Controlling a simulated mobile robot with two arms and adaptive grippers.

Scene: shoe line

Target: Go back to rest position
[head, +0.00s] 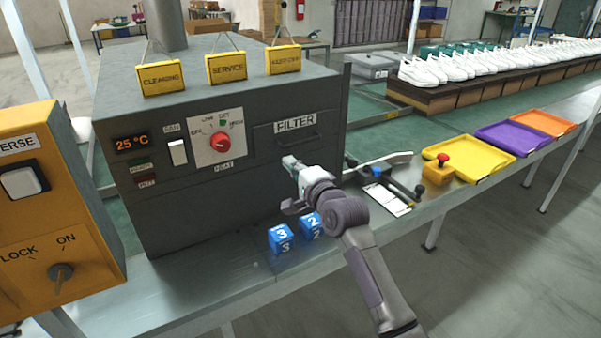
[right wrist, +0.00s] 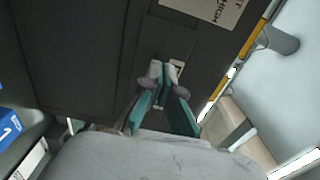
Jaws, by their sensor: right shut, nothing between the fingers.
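My right gripper (head: 291,164) is in front of the dark grey machine (head: 205,215), to the right of its red heat knob (head: 219,142) and below the filter handle (head: 296,137). In the right wrist view my right gripper (right wrist: 166,76) has its fingers shut with nothing between them, facing the machine's dark panel (right wrist: 85,60). I cannot tell whether the tips touch the panel. My left gripper is not in either view.
Blue cubes numbered 3 (head: 281,240) and 2 (head: 311,226) stand on the metal table below my arm. A red-button yellow box (head: 437,178) and yellow tray (head: 467,158) are to the right. An orange control box (head: 55,215) stands at left.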

